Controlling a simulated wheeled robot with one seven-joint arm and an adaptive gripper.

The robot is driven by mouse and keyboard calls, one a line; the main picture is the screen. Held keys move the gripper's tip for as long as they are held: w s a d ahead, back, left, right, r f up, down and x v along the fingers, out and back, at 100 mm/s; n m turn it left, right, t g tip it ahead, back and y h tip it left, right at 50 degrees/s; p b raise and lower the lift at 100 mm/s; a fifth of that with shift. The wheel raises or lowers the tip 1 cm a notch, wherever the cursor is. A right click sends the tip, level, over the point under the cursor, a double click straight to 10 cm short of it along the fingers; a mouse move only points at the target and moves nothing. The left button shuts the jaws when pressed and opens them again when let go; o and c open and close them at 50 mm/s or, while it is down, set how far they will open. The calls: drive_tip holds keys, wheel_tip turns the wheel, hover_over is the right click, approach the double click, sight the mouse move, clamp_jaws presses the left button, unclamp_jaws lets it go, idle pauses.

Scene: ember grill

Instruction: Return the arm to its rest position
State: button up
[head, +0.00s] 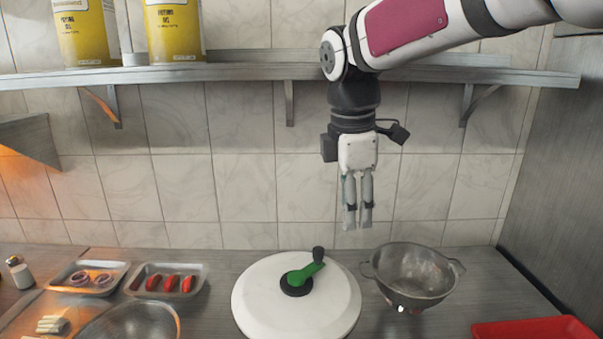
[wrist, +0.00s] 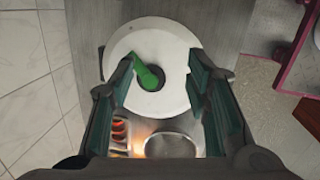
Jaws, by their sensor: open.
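My gripper (head: 357,222) points straight down in the air above the counter, below the wall shelf. It is open and empty. In the head view its fingers look close together because they are seen from the side. In the wrist view the two fingers (wrist: 172,105) stand apart on either side of the picture, with nothing between them at their level. Below shows a round white lid (head: 250,308) with a green crank handle (head: 299,277). The lid also shows in the wrist view (wrist: 178,45). My gripper touches nothing.
A metal colander (head: 412,272) stands right of the lid, with a red tray (head: 535,330) farther right. Trays of onion (head: 78,289) and tomato (head: 190,293) and a metal bowl (head: 125,325) are at left. A wall shelf (head: 240,71) with yellow oil tins (head: 172,32) runs behind.

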drive_tip(key=s+d+f+m+t, duration=0.1)
drive_tip(key=s+d+m, duration=0.2)
drive_tip(key=s+m, duration=0.3)
drive_tip(key=s+d+f+m+t, duration=0.1)
drive_tip(key=s+d+m, duration=0.2)
drive_tip(key=s+m, duration=0.3)
drive_tip(key=s+d+f+m+t+y, duration=0.1)
drive_tip(key=s+d+m, duration=0.3)
drive_tip(key=s+m, duration=0.3)
drive_tip(key=shift+s+f+t, duration=0.3)
drive_tip(key=shift+s+t, duration=0.1)
drive_tip(key=shift+s, duration=0.8)
drive_tip(key=shift+d, duration=0.1)
